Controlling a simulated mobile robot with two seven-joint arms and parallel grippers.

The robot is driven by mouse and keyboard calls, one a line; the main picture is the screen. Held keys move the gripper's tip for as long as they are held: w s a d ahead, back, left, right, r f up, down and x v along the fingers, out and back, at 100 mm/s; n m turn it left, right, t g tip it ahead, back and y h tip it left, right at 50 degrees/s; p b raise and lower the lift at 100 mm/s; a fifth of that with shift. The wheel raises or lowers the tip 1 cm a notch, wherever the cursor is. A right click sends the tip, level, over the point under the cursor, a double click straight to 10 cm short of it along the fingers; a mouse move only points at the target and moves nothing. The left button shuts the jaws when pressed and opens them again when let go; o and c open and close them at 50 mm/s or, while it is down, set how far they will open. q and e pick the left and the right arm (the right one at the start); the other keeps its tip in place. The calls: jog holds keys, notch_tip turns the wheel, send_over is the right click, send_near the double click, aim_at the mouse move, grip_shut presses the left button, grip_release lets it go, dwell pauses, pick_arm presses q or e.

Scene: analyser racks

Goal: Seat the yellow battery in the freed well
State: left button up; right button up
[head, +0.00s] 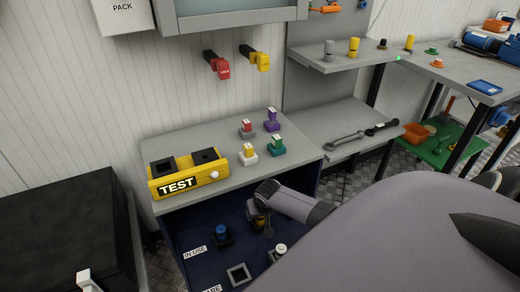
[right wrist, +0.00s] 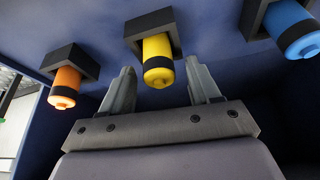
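The yellow battery (right wrist: 157,58) stands in a dark square well (right wrist: 148,22) in the right wrist view. My right gripper (right wrist: 160,85) is open, with one finger on either side of this battery and visible gaps between. In the head view my right gripper (head: 262,205) reaches down into the blue compartment and mostly hides the yellow battery. An empty square well (head: 239,274) shows at the front of the compartment. The yellow TEST box (head: 190,177) on the bench has two dark wells that look empty. My left gripper is not in view.
An orange battery (right wrist: 65,86) and a blue battery (right wrist: 291,27) stand in wells on either side. Several small coloured pieces stand on the grey bench (head: 220,137). An "IN USE" label (head: 195,252) lies in the compartment. Red (head: 217,66) and yellow (head: 258,60) handles project from the wall.

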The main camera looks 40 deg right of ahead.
jog(key=p+v, duration=0.3)
jog(key=v, duration=0.4)
jog(key=shift+p, duration=0.4)
jog(key=shift+r, duration=0.1)
